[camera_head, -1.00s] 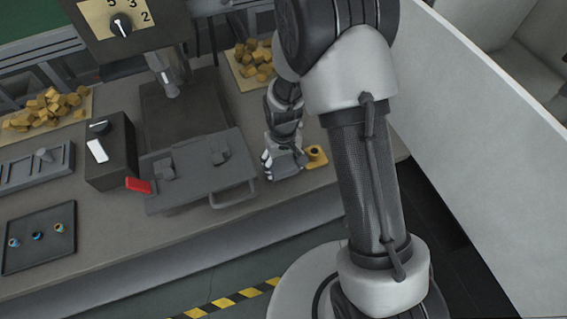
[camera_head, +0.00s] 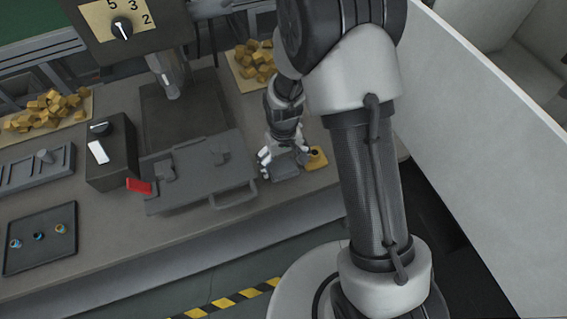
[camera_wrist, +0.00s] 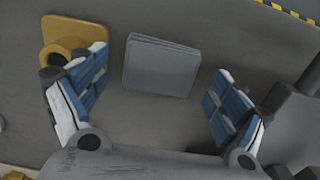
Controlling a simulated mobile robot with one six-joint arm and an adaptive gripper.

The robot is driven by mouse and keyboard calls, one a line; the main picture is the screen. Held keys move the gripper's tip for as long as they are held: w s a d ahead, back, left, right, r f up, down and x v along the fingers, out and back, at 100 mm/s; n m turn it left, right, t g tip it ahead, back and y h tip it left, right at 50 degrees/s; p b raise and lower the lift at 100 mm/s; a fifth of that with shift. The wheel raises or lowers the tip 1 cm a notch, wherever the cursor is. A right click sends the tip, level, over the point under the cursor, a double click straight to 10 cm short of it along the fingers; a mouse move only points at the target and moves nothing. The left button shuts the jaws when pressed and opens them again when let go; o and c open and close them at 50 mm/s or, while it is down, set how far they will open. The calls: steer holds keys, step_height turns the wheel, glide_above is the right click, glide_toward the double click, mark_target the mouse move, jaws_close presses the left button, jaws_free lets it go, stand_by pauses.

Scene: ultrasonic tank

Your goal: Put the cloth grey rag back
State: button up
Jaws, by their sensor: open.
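The grey rag (camera_wrist: 162,67) is a folded grey square lying flat on the bench top. In the wrist view it sits just beyond my fingertips, roughly centred between them. My gripper (camera_wrist: 158,88) is open and empty, with blue-padded fingers spread on both sides and apart from the rag. In the head view my gripper (camera_head: 283,150) is just above and behind the rag (camera_head: 285,166), which shows below the fingers.
A yellow holder (camera_head: 316,158) with a round hole stands right beside the rag. The tank's grey lid (camera_head: 198,170) with a handle lies to the left. A dark tray (camera_head: 40,238) and a black switch box (camera_head: 110,153) are further left. Yellow cubes (camera_head: 254,65) lie behind.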

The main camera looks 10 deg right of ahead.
step_height(320, 180, up, 11)
steer(key=p, duration=0.3)
step_height(320, 180, up, 15)
steer(key=m+t, duration=0.1)
steer(key=t, duration=0.1)
glide_above(284, 166)
steer(key=s+d, duration=0.4)
steer(key=s, duration=0.2)
steer(key=s+d+r+m+t, duration=0.1)
steer(key=s+d+r, duration=0.1)
steer(key=s+r, duration=0.2)
steer(key=s+d+r+t, duration=0.1)
steer(key=s+r, duration=0.3)
steer(key=s, duration=0.6)
steer(key=shift+d+m+t, duration=0.3)
steer(key=shift+d+m, duration=0.1)
